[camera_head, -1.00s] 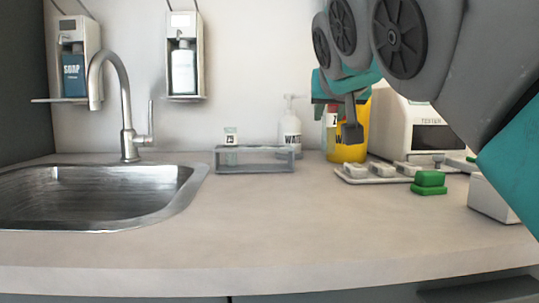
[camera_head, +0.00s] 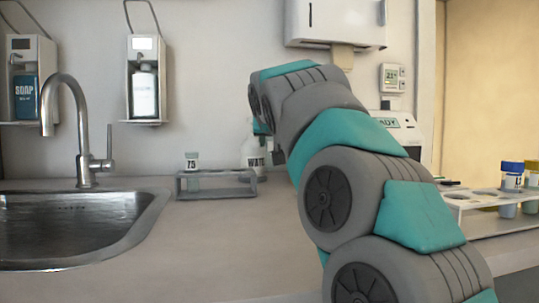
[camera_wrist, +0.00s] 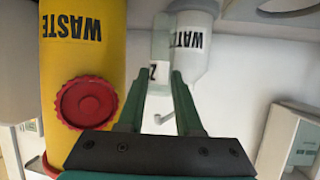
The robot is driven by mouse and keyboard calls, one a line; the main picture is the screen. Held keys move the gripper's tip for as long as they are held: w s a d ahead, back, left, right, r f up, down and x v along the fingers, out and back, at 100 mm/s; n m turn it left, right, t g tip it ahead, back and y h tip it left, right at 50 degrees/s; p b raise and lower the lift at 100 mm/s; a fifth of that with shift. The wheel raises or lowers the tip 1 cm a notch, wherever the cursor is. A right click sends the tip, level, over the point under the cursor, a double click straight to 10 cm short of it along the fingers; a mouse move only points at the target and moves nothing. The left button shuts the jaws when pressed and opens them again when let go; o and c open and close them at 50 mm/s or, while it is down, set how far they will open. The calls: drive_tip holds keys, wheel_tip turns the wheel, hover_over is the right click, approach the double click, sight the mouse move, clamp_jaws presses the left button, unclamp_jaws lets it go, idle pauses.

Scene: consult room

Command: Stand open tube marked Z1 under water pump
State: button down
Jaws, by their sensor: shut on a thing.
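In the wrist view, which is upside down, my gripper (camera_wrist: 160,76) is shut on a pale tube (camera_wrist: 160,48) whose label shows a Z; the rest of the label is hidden. The water pump, a white bottle labelled WATER (camera_wrist: 192,42), stands just behind and right of the tube; I cannot tell the gap between them. In the head view the water pump (camera_head: 252,160) is partly covered by my arm. One dark finger of my gripper (camera_head: 279,157) shows beside it, and the held tube cannot be made out there.
A yellow waste container (camera_wrist: 85,55) with a red cap is close to my gripper. A small rack (camera_head: 225,193) left of the pump holds another tube (camera_head: 192,162). The sink (camera_head: 150,215) is at left. A rack with blue- and yellow-capped tubes (camera_head: 512,172) is at right. The front counter is clear.

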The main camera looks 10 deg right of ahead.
sight(271, 170)
drive_tip(key=shift+f+b, duration=0.3)
drive_tip(key=shift+f, duration=1.45)
drive_tip(key=shift+f, duration=0.15)
drive_tip(key=c, duration=0.6)
unclamp_jaws()
drive_tip(key=shift+s+r, duration=0.1)
drive_tip(key=shift+r, duration=0.15)
drive_tip(key=v, duration=1.1)
drive_tip(key=shift+s+r, duration=0.15)
drive_tip(key=shift+s, duration=0.15)
